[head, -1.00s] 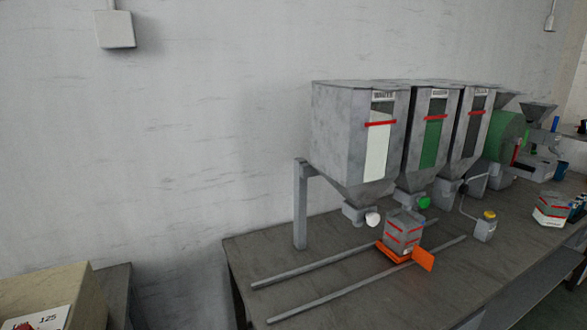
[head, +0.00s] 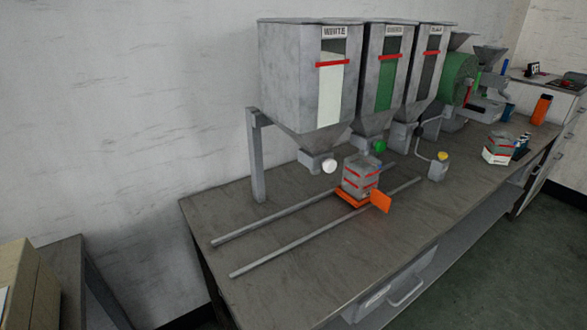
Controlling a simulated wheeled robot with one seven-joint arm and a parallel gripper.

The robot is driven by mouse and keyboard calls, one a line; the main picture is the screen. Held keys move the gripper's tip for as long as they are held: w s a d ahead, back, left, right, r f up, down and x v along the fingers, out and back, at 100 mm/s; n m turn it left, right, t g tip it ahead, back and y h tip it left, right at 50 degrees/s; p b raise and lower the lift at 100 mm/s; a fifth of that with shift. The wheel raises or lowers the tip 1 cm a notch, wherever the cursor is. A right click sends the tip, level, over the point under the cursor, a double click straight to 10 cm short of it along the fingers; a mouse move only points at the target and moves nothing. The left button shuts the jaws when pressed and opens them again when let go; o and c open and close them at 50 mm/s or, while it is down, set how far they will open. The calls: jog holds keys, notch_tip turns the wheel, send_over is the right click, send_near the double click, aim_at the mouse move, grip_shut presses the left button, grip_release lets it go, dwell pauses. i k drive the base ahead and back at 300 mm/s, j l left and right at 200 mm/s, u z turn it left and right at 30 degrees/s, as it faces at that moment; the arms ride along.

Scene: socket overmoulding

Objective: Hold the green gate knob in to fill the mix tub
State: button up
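The green gate knob (head: 380,146) sits on the outlet under the middle hopper (head: 385,82), whose window shows green. The grey mix tub with red bands (head: 361,176) stands on an orange carriage (head: 381,201) on the rails, below and slightly left of the green knob. Its inside is too small to read. A white knob (head: 329,166) is on the outlet of the left hopper (head: 295,85), labelled WHITE. My gripper is not in view.
Two rails (head: 292,243) run along the bench (head: 215,205). A small yellow-capped container (head: 438,166) and a red-banded tub (head: 498,149) stand to the right. An orange bottle (head: 541,109) is farther right. The bench front has a drawer handle (head: 406,290).

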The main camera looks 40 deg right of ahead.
aim_at(380, 146)
jog(key=z, duration=1.1)
